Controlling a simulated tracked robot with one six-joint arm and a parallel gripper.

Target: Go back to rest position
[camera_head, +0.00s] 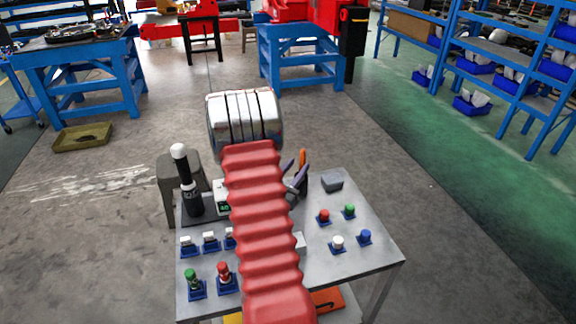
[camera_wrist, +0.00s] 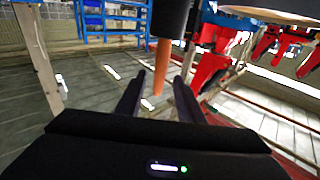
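My gripper (camera_head: 295,168) shows in the head view just right of my red ribbed arm, above the back of the small grey table. Its two dark fingers point up and are partly hidden by the arm. In the wrist view my gripper (camera_wrist: 159,76) has its fingers apart. An orange rod (camera_wrist: 161,62) with a dark thicker part above it appears between the fingertips, with gaps on both sides. Something orange (camera_head: 302,157) also shows by the fingers in the head view. I cannot tell its exact distance from the fingers.
The grey table (camera_head: 375,256) bears a black white-topped stick (camera_head: 187,182), a grey block (camera_head: 332,180), and several coloured knobs on blue bases. A grey stool (camera_head: 166,184) stands behind it. Blue workbenches (camera_head: 85,73) and shelves (camera_head: 505,85) stand farther off. Open floor lies left and right.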

